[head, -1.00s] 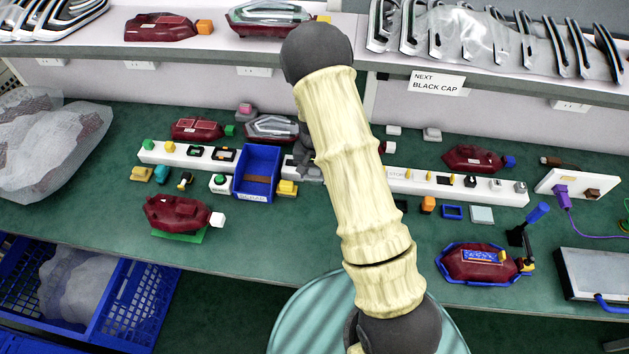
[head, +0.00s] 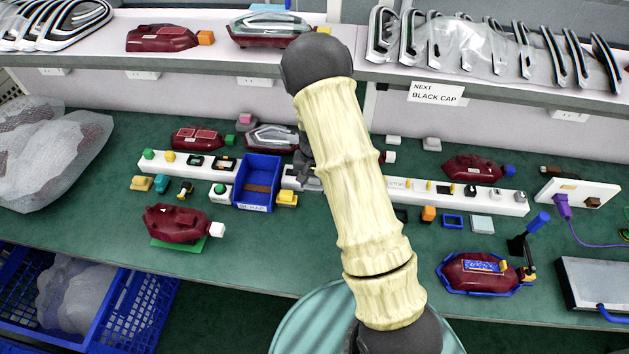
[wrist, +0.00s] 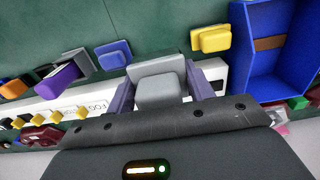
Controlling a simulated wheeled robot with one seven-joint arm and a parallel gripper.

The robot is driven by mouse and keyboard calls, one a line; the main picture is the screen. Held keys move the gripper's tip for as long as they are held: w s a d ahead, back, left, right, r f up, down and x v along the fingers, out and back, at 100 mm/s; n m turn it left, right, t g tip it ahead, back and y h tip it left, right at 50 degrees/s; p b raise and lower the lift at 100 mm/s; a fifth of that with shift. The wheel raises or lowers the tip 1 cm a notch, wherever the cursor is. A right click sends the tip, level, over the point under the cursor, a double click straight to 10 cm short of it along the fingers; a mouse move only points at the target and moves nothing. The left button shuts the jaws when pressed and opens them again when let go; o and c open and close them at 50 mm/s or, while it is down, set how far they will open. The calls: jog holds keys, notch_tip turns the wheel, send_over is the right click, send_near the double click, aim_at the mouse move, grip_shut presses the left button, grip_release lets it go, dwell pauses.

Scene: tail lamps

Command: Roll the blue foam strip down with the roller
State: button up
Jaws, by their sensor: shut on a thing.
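My gripper (wrist: 160,90) shows in the wrist view with a finger on each side of a pale grey block (wrist: 158,88) and is shut on it. It is just in front of a white rail, next to the blue bin (wrist: 268,45). In the head view my arm hides most of the gripper. A dark red lamp (head: 468,272) at the right of the bench has a blue strip (head: 440,277) around its rim.
The blue bin (head: 256,205) and white rails (head: 150,160) with small caps line the bench. Another red lamp (head: 176,224) stands on a green base. A grey box (head: 592,285) stands at the right edge. Green bench is free between the lamps.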

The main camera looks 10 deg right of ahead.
jog(key=s+f+n, duration=0.1)
jog(key=f, duration=0.1)
jog(key=s+f+n, duration=0.3)
jog(key=f, duration=0.1)
jog(key=shift+s+n, duration=0.3)
jog(key=shift+s, duration=0.05)
